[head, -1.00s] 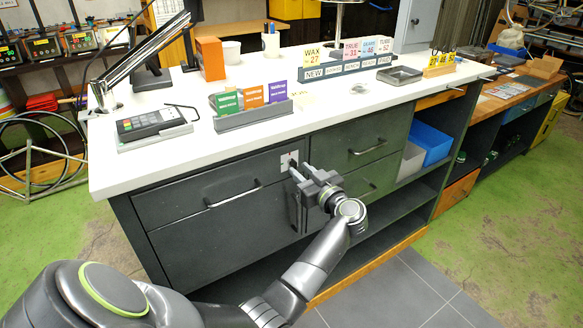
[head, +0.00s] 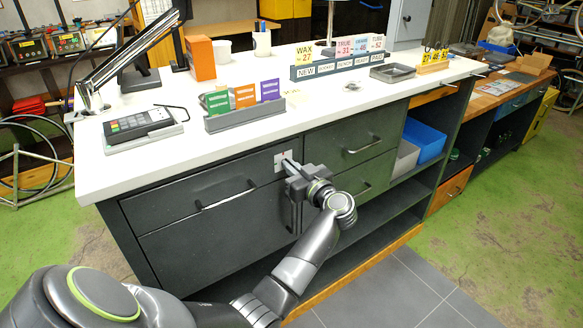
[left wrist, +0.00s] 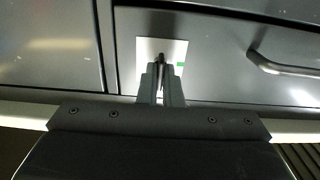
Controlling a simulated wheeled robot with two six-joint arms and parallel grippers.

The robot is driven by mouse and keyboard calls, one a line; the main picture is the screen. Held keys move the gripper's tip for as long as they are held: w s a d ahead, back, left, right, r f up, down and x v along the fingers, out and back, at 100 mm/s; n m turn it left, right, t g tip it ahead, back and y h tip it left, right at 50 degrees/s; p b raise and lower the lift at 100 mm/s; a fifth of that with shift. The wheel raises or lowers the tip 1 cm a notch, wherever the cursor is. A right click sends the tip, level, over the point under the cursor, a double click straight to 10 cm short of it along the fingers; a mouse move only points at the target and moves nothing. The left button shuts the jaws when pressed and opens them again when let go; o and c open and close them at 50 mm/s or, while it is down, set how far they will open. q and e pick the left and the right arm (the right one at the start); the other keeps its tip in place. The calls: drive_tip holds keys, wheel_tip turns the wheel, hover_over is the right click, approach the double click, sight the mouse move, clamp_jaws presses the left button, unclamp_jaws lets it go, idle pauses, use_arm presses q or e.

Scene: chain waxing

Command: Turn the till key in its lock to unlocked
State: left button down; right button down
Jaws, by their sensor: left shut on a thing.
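The till lock is a pale square plate (head: 280,159) on the dark front of the counter, at the right end of the wide upper drawer. In the left wrist view the plate (left wrist: 149,48) has a small green mark on its right side. My left gripper (head: 289,164) is at the plate, its fingers pointing into it. In the left wrist view its fingertips (left wrist: 161,70) are closed on the dark till key (left wrist: 161,58), which stands at the plate's middle. The fingers hide most of the key, so its turn angle is hard to tell. My right gripper is out of view.
A drawer handle (head: 228,195) sticks out left of the lock, and another handle (head: 363,145) is to its right. The white counter top (head: 240,140) overhangs above, with a card terminal (head: 140,124) and a card rack (head: 245,118). Open floor lies in front.

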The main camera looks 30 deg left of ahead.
use_arm(q)
drive_tip(key=n, duration=1.7)
drive_tip(key=shift+s+f+n, duration=0.15)
drive_tip(key=shift+f+n, duration=0.1)
drive_tip(key=shift+n, duration=0.15)
idle(0.6)
drive_tip(key=c, duration=1.6)
unclamp_jaws()
